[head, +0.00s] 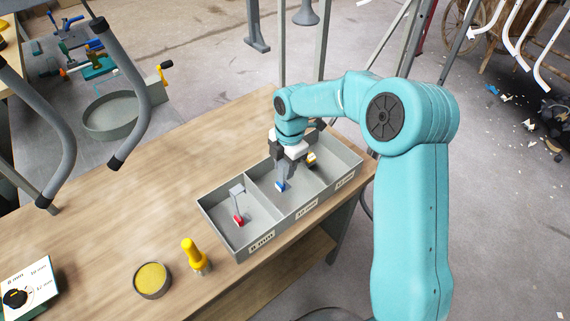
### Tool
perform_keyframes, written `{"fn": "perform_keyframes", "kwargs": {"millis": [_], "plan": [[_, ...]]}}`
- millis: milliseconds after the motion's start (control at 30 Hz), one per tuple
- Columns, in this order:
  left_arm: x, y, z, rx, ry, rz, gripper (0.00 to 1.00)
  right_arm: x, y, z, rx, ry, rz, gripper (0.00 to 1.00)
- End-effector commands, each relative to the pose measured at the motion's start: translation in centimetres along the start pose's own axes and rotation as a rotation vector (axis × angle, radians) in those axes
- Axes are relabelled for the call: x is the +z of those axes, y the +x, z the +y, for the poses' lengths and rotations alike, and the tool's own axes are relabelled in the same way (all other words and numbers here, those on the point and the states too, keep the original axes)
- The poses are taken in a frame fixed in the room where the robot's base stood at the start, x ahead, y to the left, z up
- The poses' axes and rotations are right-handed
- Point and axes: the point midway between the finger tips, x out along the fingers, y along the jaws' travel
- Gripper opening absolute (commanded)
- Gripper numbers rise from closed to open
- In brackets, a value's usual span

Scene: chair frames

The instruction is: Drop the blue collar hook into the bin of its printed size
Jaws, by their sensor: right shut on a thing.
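The blue collar hook (280,186) hangs from my right gripper (284,166), which is shut on it with the jaws pointing down. The hook is over or inside the middle bin of the grey three-bin tray (226,243); I cannot tell whether it touches the floor of the bin. The upper part of the hook is hidden by the fingers. A hook with a red collar (239,220) stands in the left bin. A yellow-collared piece (311,160) is in the right bin, partly hidden by my gripper. My left gripper is not in view.
Printed size labels run along the tray's front; the middle one (307,211) is hard to read. A yellow-handled tool (194,256) and a round yellow-topped tin (152,280) stand left of the tray. A size card (30,285) lies at far left. The wooden table (120,220) is otherwise clear.

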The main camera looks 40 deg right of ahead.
Motion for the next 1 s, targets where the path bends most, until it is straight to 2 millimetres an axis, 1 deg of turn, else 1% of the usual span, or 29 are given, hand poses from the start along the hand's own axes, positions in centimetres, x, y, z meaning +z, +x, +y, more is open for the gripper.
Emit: {"fn": "perform_keyframes", "kwargs": {"millis": [467,567,600,667,933,1000], "plan": [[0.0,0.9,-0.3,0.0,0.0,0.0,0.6,0.1,1.2,-0.1,0.0,0.0,0.0,0.0],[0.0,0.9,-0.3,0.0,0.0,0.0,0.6,0.1,1.2,-0.1,0.0,0.0,0.0,0.0],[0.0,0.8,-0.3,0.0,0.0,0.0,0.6,0.1,1.2,-0.1,0.0,0.0,0.0,0.36],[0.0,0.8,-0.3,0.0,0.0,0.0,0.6,0.1,1.2,-0.1,0.0,0.0,0.0,0.55],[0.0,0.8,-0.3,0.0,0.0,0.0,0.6,0.1,1.1,-0.1,0.0,0.0,0.0,0.55],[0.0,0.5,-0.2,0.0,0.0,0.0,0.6,0.1,0.7,0.0,0.0,0.0,0.0,0.55]]}}
